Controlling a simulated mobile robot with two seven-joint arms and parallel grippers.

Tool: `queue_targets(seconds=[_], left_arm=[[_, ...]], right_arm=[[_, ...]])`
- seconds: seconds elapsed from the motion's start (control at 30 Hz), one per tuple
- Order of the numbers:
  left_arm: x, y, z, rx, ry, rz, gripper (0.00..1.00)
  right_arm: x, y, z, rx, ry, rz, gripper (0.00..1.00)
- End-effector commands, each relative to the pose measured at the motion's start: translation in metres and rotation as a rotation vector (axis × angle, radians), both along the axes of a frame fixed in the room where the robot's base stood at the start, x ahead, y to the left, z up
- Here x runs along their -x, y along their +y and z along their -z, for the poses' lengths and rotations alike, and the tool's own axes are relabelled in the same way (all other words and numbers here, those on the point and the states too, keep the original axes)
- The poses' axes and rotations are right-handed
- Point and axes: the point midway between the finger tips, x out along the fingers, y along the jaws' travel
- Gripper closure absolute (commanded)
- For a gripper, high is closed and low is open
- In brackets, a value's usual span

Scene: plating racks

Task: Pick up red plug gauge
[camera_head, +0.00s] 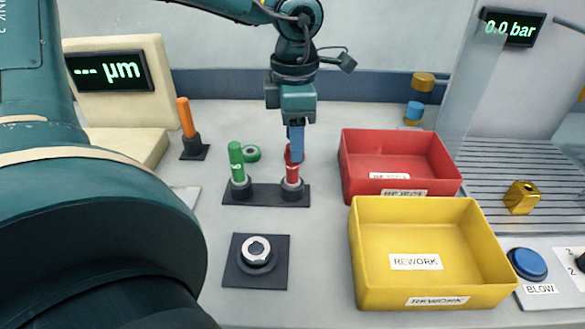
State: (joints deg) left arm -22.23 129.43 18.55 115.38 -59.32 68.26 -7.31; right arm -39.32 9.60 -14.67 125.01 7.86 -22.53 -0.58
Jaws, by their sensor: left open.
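The red plug gauge (291,178) stands upright in the right socket of a dark two-place stand (265,195). My left gripper (296,152) points down from above and is open, with its blue finger at the gauge's top. The finger hides part of the gauge's upper end, and I cannot tell whether they touch. A green plug gauge (236,160) stands in the left socket of the same stand. My right gripper is not in view.
A red reject bin (455,185) and a yellow rework bin (365,285) stand to the right. A metal ring on a dark block (235,275) sits in front.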

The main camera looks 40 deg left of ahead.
Motion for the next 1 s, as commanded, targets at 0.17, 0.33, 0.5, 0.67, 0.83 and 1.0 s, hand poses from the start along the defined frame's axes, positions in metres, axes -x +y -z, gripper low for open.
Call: queue_targets(seconds=[0.17,0.33,0.5,0.67,0.83,1.0], left_arm=[[0.006,-0.001,0.022,0.002,0.007,0.001,0.53],[0.007,-0.001,0.046,0.001,0.005,0.000,0.53],[0.007,-0.001,0.052,0.002,0.001,0.000,0.53],[0.006,-0.001,0.051,0.002,0.001,0.000,0.54],[0.006,-0.001,0.051,0.002,0.001,0.000,0.68],[0.006,-0.001,0.051,0.002,0.001,0.000,0.82]], right_arm=[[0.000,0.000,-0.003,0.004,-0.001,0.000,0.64],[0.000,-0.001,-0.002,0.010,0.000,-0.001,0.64],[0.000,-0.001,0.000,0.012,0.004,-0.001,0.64],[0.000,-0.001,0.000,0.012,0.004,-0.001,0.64],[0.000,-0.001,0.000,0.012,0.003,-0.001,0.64],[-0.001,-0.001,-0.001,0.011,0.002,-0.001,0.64]])
